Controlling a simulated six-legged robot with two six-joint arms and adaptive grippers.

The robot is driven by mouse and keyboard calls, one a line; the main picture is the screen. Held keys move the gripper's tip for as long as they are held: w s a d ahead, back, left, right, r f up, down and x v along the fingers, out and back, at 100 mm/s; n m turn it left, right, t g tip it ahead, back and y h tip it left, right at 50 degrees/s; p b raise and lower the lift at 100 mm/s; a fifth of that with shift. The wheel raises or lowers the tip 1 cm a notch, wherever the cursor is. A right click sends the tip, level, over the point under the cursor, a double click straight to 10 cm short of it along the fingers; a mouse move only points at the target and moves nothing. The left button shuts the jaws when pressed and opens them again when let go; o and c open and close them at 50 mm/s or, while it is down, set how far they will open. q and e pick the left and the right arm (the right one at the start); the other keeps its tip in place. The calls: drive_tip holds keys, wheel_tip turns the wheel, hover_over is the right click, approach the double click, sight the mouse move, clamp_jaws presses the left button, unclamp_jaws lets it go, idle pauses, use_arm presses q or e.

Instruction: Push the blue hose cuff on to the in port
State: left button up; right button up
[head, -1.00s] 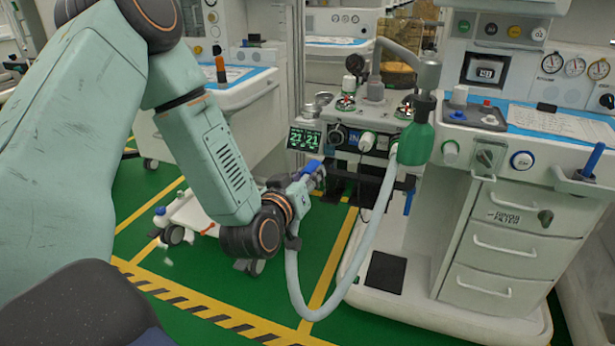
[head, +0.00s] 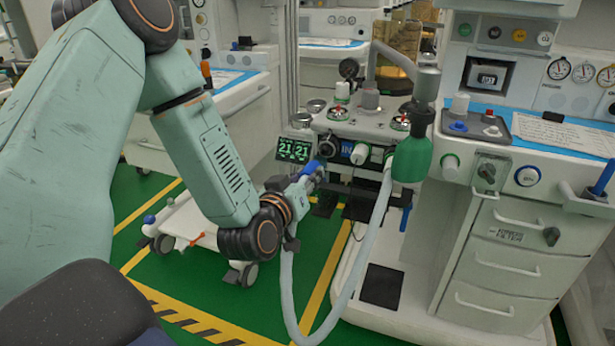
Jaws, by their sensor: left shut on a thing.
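The blue hose cuff (head: 313,168) is in my left gripper (head: 305,180), which is shut on it. The cuff points up and right, toward the in port (head: 327,146), a dark round fitting left of the blue "IN" label on the machine's front. The cuff's tip is just below and left of the port; I cannot tell whether they touch. The grey hose (head: 288,290) hangs from the gripper in a loop and rises toward the green canister. My right gripper is not in view.
A green canister (head: 411,158) hangs right of the port block. A small screen reading 21 21 (head: 293,149) sits close left of the port. A drawer cart (head: 510,240) stands at the right. A low wheeled base (head: 190,225) stands behind my left arm. Green floor is clear in front.

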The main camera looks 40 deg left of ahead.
sight(324, 154)
use_arm(q)
drive_tip(key=shift+s, duration=0.1)
drive_tip(key=shift+r+b+x, duration=0.2)
drive_tip(key=shift+x, duration=1.25)
drive_tip(key=shift+r+b+x, duration=0.15)
drive_tip(key=shift+x, duration=1.25)
drive_tip(key=shift+a, duration=0.15)
drive_tip(key=shift+p, duration=0.45)
drive_tip(key=shift+b+x, duration=0.35)
drive_tip(key=shift+x, duration=1.05)
drive_tip(key=o, duration=1.1)
drive_tip(key=shift+a+r, duration=0.1)
drive_tip(key=shift+r, duration=0.05)
